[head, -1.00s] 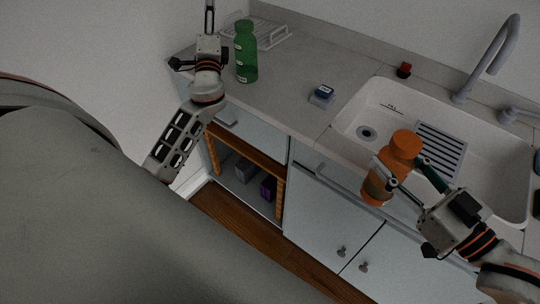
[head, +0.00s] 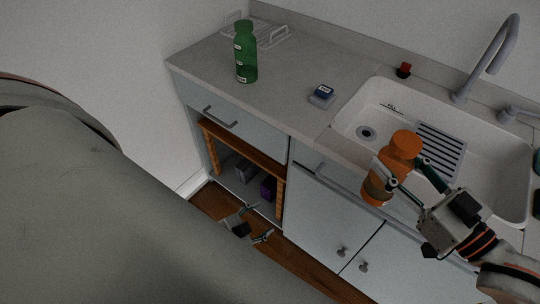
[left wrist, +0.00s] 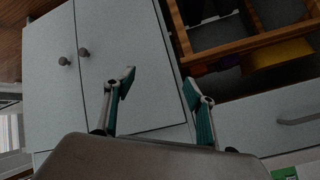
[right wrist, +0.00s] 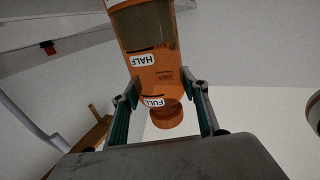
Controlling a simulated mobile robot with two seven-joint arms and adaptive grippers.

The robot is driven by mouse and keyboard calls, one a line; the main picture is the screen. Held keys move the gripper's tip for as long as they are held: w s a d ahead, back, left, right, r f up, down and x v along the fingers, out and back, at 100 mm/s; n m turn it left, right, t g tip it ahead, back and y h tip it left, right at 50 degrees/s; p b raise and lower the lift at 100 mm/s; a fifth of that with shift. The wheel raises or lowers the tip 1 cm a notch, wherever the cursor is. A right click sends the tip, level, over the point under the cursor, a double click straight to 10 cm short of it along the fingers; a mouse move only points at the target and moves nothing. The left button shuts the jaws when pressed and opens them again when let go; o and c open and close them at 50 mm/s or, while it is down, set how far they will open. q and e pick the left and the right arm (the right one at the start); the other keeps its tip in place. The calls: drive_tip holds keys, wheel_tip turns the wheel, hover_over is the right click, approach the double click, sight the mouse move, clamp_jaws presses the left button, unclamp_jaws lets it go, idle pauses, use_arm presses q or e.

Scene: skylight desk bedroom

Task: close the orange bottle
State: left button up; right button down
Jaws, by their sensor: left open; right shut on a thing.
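The orange bottle (head: 378,186) is held above the front edge of the sink, slightly tilted, in my right gripper (head: 398,162). In the right wrist view, the bottle (right wrist: 152,62) appears upside down between the fingers, with HALF and FULL labels. A round orange top part (right wrist: 167,115) shows at its end; I cannot tell whether it is a cap or the bare neck. My left gripper (head: 262,222) is open and empty, low in front of the open cabinet. In the left wrist view, its fingers (left wrist: 160,78) are spread with nothing between them.
A green bottle (head: 245,58) stands on the counter (head: 285,75) beside a wire rack (head: 272,36). A small red item (head: 404,70) stands behind the sink. The open shelf (head: 240,152) has a wooden frame.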

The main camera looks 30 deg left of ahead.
use_arm(q)
drive_tip(key=d+n, duration=0.1)
drive_tip(key=s+d+n+h, duration=0.1)
drive_tip(key=d, duration=0.1)
drive_tip(key=d+r+n, duration=0.1)
drive_tip(key=d, duration=0.1)
drive_tip(key=shift+s+d+h, duration=0.1)
drive_tip(key=shift+s+h, duration=0.2)
drive_tip(key=shift+s, duration=0.1)
